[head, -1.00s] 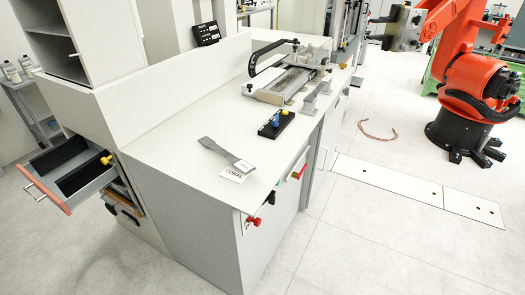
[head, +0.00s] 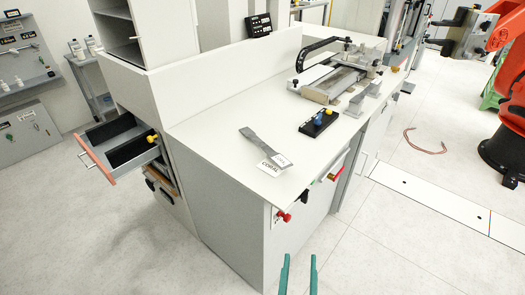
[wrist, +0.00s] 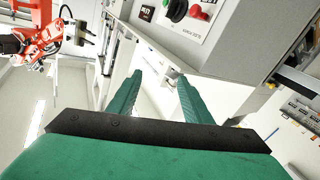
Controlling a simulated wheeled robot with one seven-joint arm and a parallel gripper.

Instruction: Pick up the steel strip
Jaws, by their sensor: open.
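The steel strip (head: 262,147) is a flat dark grey piece lying on the white bench top (head: 218,152), near its front. A white label and a card reading "COBAL" (head: 270,168) lie at its near end. My gripper (head: 300,258) shows as two green fingers at the bottom of the head view, apart and empty, below and in front of the bench. In the wrist view my gripper (wrist: 156,80) is open with nothing between the fingers. The strip is not visible in the wrist view.
A black block with blue and yellow parts (head: 318,123) and a clamping fixture (head: 335,78) stand farther back on the bench. An open drawer (head: 120,145) juts out at left. Red knobs (head: 284,216) stick out of the bench front. An orange robot (head: 505,110) stands right.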

